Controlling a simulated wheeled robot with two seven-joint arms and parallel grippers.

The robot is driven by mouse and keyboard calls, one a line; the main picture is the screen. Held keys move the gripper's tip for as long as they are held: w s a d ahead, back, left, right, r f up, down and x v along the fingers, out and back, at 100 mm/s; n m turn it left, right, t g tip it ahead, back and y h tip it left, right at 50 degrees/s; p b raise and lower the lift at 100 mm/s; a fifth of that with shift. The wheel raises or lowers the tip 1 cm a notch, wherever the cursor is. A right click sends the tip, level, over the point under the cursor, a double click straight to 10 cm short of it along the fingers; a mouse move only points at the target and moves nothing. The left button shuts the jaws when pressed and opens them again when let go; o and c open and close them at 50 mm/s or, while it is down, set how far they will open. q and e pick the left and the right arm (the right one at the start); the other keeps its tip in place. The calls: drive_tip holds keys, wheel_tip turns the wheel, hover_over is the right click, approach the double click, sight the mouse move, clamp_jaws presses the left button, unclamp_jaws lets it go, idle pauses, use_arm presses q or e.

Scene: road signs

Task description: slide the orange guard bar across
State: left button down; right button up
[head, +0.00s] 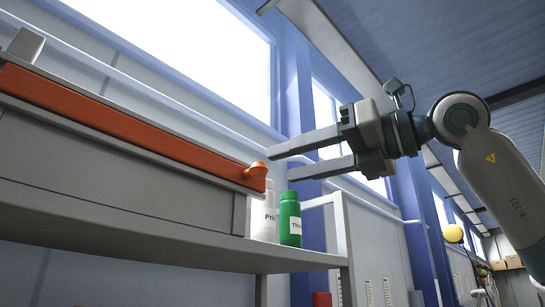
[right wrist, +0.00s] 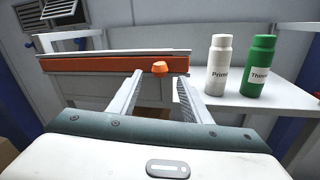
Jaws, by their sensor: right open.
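The orange guard bar (head: 120,122) runs along the front of a grey box-like unit (head: 100,180) on a shelf at the left of the head view. A small orange knob (head: 256,169) sticks out at its right end. In the right wrist view the bar (right wrist: 100,64) spans left to right, with its knob (right wrist: 159,68) ahead between the fingers. My right gripper (head: 280,164) is open and empty, its two fingertips just right of the knob in the head view. No contact with the knob can be made out. My left gripper is not in view.
A white bottle (head: 263,218) and a green bottle (head: 290,219) stand on the grey shelf (head: 200,245) right of the unit, below my right gripper. Windows and a blue pillar (head: 295,80) are behind. The space right of the shelf looks clear.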

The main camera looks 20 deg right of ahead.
sight(267, 169)
drive_tip(key=shift+p+x, duration=0.7)
drive_tip(key=shift+x, duration=1.55)
drive_tip(key=shift+c, duration=0.5)
clamp_jaws()
